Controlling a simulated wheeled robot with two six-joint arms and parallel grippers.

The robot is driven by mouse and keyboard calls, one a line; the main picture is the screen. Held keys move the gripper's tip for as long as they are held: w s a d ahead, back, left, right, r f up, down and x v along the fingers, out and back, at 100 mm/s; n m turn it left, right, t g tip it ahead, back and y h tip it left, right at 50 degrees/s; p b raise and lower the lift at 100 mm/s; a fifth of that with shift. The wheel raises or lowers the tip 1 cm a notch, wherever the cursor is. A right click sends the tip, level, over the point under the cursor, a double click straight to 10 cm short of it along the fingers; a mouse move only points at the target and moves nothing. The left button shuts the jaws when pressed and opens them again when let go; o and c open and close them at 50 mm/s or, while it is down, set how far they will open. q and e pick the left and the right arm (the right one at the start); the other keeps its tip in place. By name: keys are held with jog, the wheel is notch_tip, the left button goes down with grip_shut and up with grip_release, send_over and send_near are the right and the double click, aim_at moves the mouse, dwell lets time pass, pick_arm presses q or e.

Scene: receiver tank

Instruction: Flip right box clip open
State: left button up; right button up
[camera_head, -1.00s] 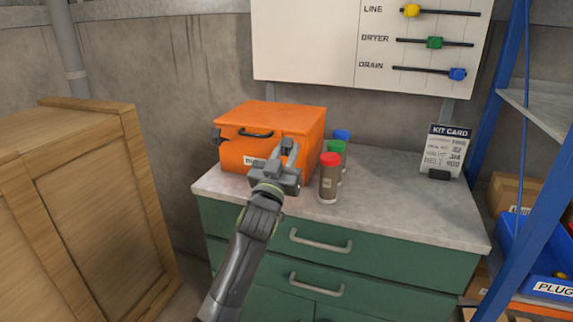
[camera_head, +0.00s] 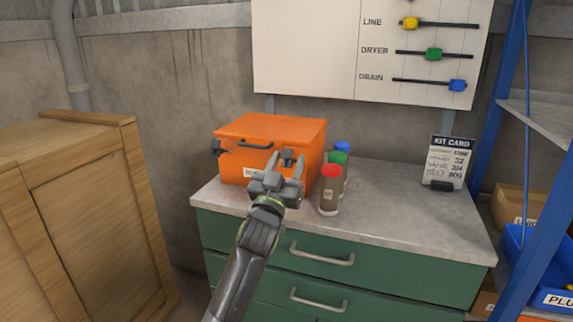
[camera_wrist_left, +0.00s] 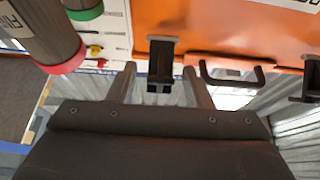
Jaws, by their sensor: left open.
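The orange box (camera_head: 240,165) stands on the bench with its lid down. Its right clip (camera_head: 288,158) is a dark latch on the front face; it also shows in the left wrist view (camera_wrist_left: 162,58). I cannot tell whether the clip is latched. The left clip (camera_head: 216,147) is at the box's left end, and a black handle (camera_head: 257,146) lies between the clips. My left gripper (camera_head: 284,170) is open in front of the right clip. In the left wrist view its fingers (camera_wrist_left: 160,85) stand either side of the clip; contact is not clear. My right gripper is not in view.
Bottles with red (camera_head: 331,171), green (camera_head: 338,158) and blue (camera_head: 342,147) caps stand close right of the box and gripper. A kit card (camera_head: 447,160) stands farther right on the grey bench (camera_head: 400,208). A wooden crate (camera_head: 80,205) is at left. The bench's right half is mostly clear.

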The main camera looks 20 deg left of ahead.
pick_arm(q)
jog(key=b+v, duration=0.1)
jog(key=v, duration=1.6)
jog(key=shift+s, duration=0.2)
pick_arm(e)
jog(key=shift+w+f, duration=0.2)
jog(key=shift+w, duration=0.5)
